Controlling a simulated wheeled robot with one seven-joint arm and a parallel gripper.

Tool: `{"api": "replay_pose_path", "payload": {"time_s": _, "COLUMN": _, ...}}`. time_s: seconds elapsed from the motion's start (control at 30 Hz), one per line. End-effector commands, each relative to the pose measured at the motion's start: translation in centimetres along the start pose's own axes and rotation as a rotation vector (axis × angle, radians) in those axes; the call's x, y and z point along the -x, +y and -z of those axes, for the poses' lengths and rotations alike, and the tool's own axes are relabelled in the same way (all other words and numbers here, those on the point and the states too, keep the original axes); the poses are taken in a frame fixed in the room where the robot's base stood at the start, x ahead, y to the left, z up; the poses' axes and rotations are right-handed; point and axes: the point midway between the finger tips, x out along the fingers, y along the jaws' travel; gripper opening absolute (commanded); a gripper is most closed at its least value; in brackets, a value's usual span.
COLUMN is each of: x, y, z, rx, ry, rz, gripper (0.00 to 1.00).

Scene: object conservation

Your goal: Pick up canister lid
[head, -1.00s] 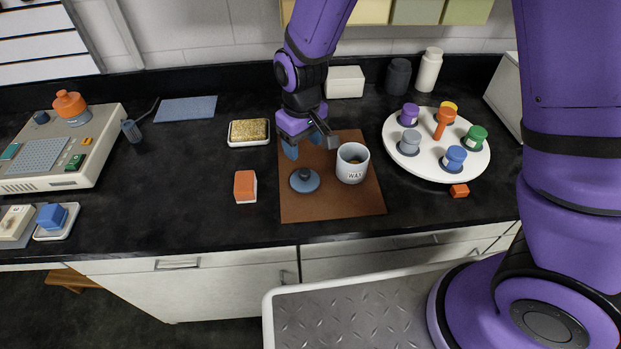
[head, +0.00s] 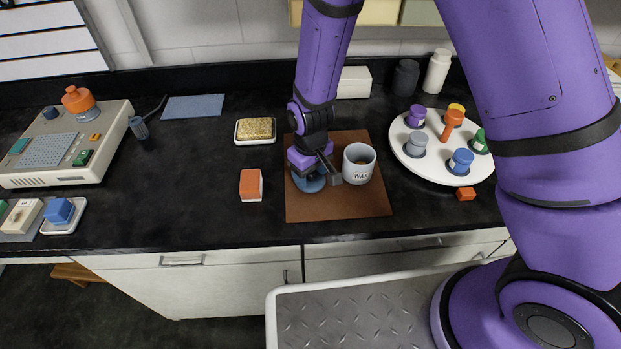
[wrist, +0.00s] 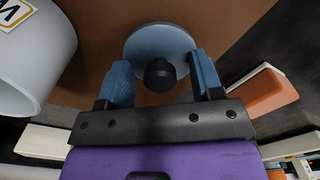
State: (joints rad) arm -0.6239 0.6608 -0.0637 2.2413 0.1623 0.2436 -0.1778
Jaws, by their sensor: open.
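The canister lid (head: 309,185) is a blue-grey disc with a dark knob, lying on the brown mat (head: 345,205). My gripper (head: 318,173) is low over the lid and hides much of it in the head view. In the wrist view, the lid (wrist: 160,45) lies just beyond the two blue fingertips, and its black knob shows between the open fingers of my gripper (wrist: 162,82). The fingers appear apart from the knob on both sides. The grey-white canister marked "WAX" (head: 358,165) stands upright on the mat just right of my gripper; it also shows in the wrist view (wrist: 38,55).
An orange-and-white block (head: 250,186) lies left of the mat. A dish with a yellow sponge-like block (head: 255,130) is behind it. A white round tray (head: 425,172) with several coloured pieces stands to the right. The counter's left middle is clear.

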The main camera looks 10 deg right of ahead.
Motion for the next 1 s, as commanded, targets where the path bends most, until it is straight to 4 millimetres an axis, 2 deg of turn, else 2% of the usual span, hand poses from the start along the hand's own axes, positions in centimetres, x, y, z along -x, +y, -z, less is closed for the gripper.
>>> {"api": "replay_pose_path", "payload": {"time_s": 0.17, "x": 0.0, "y": 0.0, "z": 0.0, "rx": 0.000, "ry": 0.000, "rz": 0.000, "gripper": 0.60}}
{"api": "replay_pose_path", "payload": {"time_s": 0.4, "x": 0.0, "y": 0.0, "z": 0.0, "rx": 0.000, "ry": 0.000, "rz": 0.000, "gripper": 0.05}}
{"api": "replay_pose_path", "payload": {"time_s": 0.77, "x": 0.3, "y": 0.0, "z": 0.0, "rx": 0.001, "ry": 0.001, "rz": 0.000, "gripper": 0.05}}
{"api": "replay_pose_path", "payload": {"time_s": 1.0, "x": 2.0, "y": 0.0, "z": 0.1, "rx": 0.001, "ry": 0.003, "rz": 0.000, "gripper": 0.05}}
